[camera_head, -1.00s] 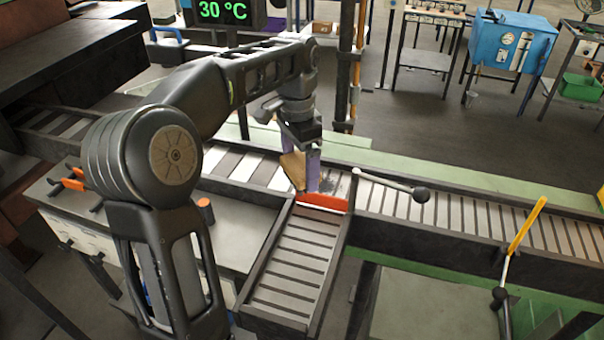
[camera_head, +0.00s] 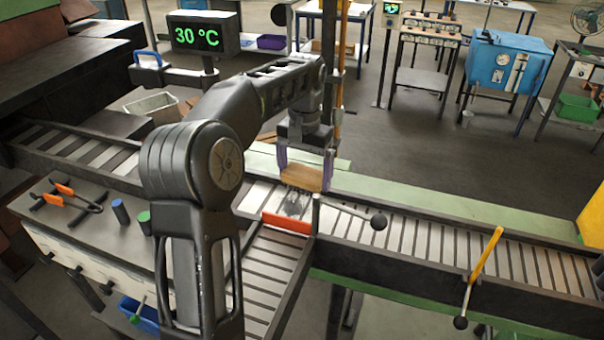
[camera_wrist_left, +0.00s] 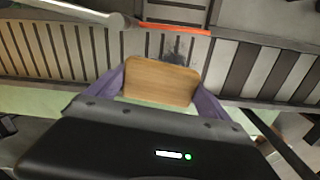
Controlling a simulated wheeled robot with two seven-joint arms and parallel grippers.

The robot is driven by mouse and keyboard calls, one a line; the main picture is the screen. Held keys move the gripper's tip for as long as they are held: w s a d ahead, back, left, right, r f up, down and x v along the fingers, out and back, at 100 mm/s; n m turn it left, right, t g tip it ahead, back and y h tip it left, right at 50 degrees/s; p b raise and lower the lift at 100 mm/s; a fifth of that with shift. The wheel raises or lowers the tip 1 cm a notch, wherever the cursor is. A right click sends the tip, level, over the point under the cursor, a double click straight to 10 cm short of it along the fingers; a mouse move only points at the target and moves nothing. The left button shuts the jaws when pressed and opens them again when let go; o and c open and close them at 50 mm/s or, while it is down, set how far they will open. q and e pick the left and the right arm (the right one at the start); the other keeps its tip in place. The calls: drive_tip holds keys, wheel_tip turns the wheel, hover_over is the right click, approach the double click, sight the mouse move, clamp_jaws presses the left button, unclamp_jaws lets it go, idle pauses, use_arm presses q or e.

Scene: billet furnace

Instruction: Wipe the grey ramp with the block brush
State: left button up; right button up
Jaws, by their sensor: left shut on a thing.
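My left gripper (camera_head: 304,176) is shut on the block brush (camera_head: 306,177), a flat wooden block held between its two purple fingers. The brush also shows in the left wrist view (camera_wrist_left: 160,82), gripped at both ends. It is over the far side of the slatted grey ramp (camera_head: 262,193), beside a dark smudge (camera_head: 293,205) on the surface. My right gripper is not in view.
An orange bar (camera_head: 286,222) lies just in front of the smudge. A black-knobbed lever (camera_head: 345,208) is close on the right. A yellow-handled lever (camera_head: 485,260) stands farther right.

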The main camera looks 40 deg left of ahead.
sight(318, 170)
use_arm(q)
drive_tip(key=shift+w+d+n, duration=0.35)
drive_tip(key=shift+w+d, duration=0.05)
drive_tip(key=shift+w, duration=0.4)
drive_tip(key=shift+w+d+n, duration=0.35)
drive_tip(key=shift+w+d, duration=0.05)
drive_tip(key=shift+w, duration=0.35)
drive_tip(key=shift+s, duration=0.1)
drive_tip(key=shift+f, duration=0.1)
